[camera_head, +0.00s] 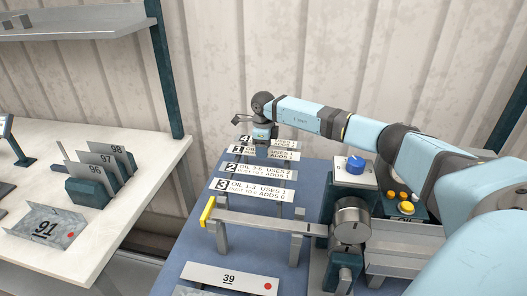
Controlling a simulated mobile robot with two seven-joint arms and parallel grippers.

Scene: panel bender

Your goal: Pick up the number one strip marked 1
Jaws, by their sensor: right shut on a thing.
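The strip marked 1 (284,154) is a white label-like strip with black print in the row on the blue table. My right gripper (262,140) comes down over its middle from above, shut on it, and hides part of its print. Whether the strip is lifted off its supports cannot be told. The strip marked 4 (284,143) is just behind it. The strips marked 2 (262,171) and 3 (250,187) stand in front. My left gripper is not in view.
A yellow-ended bar (208,211), a blue knob (355,163) and a control box with buttons (406,207) stand nearby. A plate marked 39 (232,278) lies in front. A white bench (90,240) at left holds numbered plates (103,172).

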